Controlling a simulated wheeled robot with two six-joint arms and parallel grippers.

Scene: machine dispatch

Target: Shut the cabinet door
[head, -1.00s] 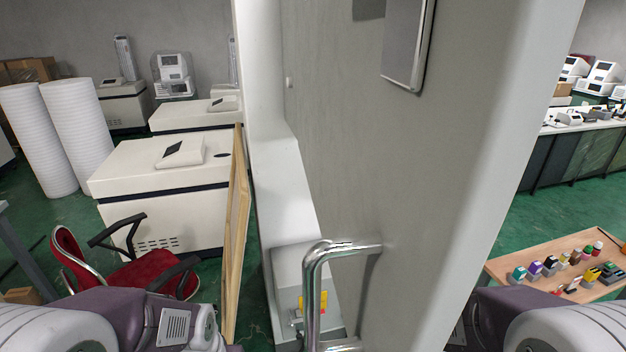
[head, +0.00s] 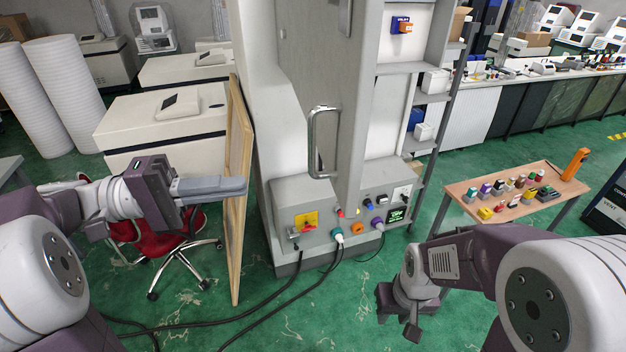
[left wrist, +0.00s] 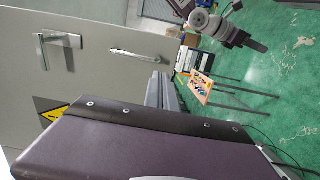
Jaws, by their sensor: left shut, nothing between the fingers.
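The grey cabinet door (head: 350,95) stands open and is seen nearly edge-on in the head view, with a metal bar handle (head: 314,140) on its left face. In the left wrist view the door face (left wrist: 105,85) fills the upper left and carries the bar handle (left wrist: 145,57) and a lever-shaped fitting (left wrist: 58,40). My left gripper (head: 245,186) is shut and empty, left of the handle and apart from it in the head view. My right gripper (head: 397,325) hangs low right of the cabinet, away from the door; its jaw opening is unclear.
The cabinet's lower ledge (head: 290,195) carries plugs, knobs and cables. A wooden panel (head: 238,200) leans upright near my left gripper. A red chair (head: 165,240) stands behind my left arm. A small table (head: 475,185) with coloured items is right. Green floor is open ahead.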

